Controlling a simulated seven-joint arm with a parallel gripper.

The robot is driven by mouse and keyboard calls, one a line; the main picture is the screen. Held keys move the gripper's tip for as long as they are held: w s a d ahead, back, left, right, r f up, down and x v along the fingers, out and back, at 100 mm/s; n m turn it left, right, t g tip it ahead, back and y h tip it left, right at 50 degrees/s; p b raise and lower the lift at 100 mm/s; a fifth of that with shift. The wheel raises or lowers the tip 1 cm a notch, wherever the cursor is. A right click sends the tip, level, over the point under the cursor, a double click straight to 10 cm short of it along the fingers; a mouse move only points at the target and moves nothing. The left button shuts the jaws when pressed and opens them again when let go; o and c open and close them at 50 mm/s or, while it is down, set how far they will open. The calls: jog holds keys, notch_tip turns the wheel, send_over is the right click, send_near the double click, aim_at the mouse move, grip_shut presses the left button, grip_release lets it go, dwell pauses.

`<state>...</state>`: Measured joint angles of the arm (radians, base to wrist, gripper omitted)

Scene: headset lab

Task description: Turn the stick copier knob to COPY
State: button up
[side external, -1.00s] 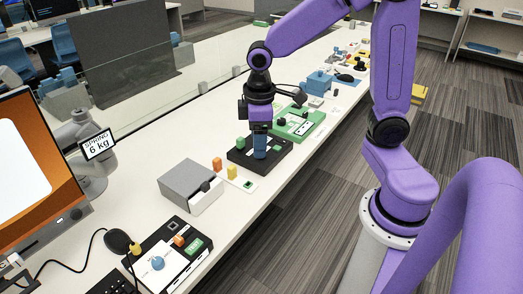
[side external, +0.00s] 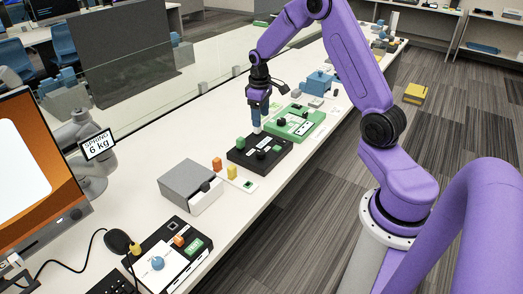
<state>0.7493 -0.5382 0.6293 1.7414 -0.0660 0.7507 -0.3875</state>
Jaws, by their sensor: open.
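My gripper (side external: 257,128), with blue fingers, points down at the far edge of a black box (side external: 240,158); it is open. The box carries a green block (side external: 241,143), a small pale label and a dark round knob (side external: 261,155). The gripper is behind and above that knob, apart from it. Nothing can be made out between the fingers. A second black box with a white panel (side external: 150,272) stands in the near foreground, with a blue knob (side external: 157,263), an orange piece (side external: 179,240) and a green label (side external: 194,245). The lettering is too small to read, so I cannot tell which is the stick copier.
A green board (side external: 312,120) with dark knobs lies just beyond the gripper. A grey box (side external: 187,184), an orange block (side external: 217,163) and a yellow block (side external: 232,172) stand nearer. A glass screen runs along the table's left side.

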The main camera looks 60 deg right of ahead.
aim_at(261, 152)
jog(key=f, duration=1.5)
jog(key=shift+d+f, duration=0.35)
jog(key=c, duration=1)
